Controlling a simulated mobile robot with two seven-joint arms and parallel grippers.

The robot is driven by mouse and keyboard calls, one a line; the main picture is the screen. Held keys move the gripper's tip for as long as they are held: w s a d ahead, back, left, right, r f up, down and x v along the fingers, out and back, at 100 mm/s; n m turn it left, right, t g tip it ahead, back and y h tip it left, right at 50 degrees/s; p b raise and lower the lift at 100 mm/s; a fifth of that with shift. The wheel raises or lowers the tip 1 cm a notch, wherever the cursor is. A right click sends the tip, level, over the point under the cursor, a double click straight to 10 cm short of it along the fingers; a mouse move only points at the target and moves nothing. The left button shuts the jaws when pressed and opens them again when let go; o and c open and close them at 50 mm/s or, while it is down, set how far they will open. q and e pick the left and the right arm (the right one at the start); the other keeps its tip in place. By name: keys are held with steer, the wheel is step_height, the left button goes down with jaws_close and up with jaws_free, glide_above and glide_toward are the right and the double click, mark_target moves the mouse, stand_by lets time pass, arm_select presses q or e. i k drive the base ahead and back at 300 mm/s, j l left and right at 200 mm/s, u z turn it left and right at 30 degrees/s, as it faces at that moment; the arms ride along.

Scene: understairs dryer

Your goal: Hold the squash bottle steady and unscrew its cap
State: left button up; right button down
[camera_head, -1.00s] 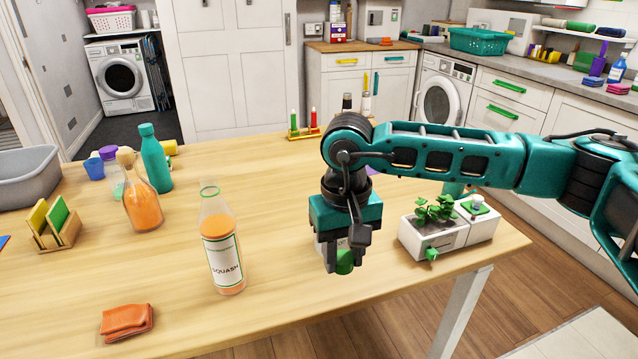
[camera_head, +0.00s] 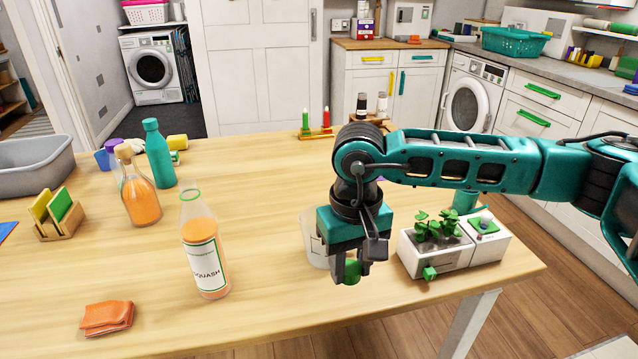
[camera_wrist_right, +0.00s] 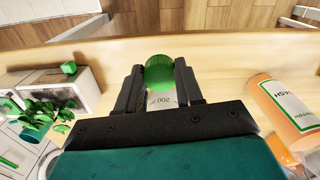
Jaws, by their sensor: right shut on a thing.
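The squash bottle (camera_head: 203,255), clear with orange drink and a white SQUASH label, stands upright on the wooden table. Its mouth is bare, with a green ring at the neck. No gripper touches it. It also shows at the right of the right wrist view (camera_wrist_right: 285,112). My right gripper (camera_head: 349,273) is to the right of the bottle, shut on a ribbed green cap (camera_wrist_right: 160,72). The cap shows between the fingertips, apart from the bottle. My left gripper is in neither view.
A pale measuring cup (camera_head: 313,243) stands partly hidden behind my right gripper. A white planter (camera_head: 440,260) is just right of it. An orange cloth (camera_head: 107,317) lies left of the bottle. A stoppered orange bottle (camera_head: 139,195) and a teal bottle (camera_head: 159,155) stand farther back.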

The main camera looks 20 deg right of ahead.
mark_target(198, 227)
steer(key=l+u, duration=0.25)
steer(key=l, duration=0.25)
steer(key=l+u, duration=0.25)
steer(key=l, duration=0.2)
steer(key=k+l+u, duration=0.25)
steer(key=l, duration=0.25)
steer(key=i+l, duration=0.15)
steer(key=i, duration=0.45)
steer(key=j+u, duration=0.05)
